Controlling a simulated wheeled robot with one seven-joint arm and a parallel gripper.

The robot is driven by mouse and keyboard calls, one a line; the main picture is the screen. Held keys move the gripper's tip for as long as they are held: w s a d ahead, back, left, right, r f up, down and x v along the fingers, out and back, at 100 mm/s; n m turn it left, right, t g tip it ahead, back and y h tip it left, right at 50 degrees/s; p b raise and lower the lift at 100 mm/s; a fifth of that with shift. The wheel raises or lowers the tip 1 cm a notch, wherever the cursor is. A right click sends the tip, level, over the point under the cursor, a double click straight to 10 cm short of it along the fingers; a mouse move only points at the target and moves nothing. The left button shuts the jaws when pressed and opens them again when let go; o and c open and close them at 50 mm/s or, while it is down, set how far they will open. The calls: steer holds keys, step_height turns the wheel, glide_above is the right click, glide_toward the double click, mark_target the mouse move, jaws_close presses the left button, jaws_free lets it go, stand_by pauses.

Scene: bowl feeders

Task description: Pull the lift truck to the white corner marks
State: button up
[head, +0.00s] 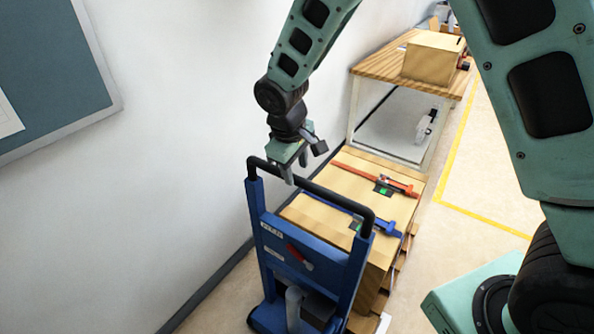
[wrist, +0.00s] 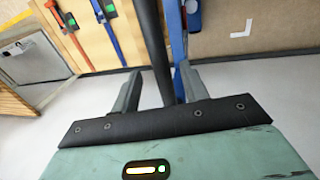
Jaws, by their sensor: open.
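The lift truck (head: 305,255) is blue with a black bar handle (head: 335,193) and stands upright against the near end of a loaded pallet. My gripper (head: 284,172) is open at the handle's top bar, pointing down. In the wrist view, the black handle bar (wrist: 153,45) runs between the two open fingers, which look apart from it. Whether either finger touches the bar I cannot tell. One white corner mark (wrist: 241,29) lies on the tan floor in the wrist view. A white patch at the pallet's near foot (head: 384,323) may be another. Other marks are not visible.
A wooden-topped table (head: 385,66) with a box stands behind. The wall is close on the left. Floor with a yellow line (head: 485,221) is open at right.

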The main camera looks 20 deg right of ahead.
mark_target(297, 178)
steer(key=shift+w+d+f+p, duration=0.1)
steer(key=shift+d+f+p, duration=0.05)
steer(key=shift+f, duration=0.65)
steer(key=shift+w+d+f+p, duration=0.1)
steer(key=shift+f+p, duration=0.05)
steer(key=shift+f, duration=0.65)
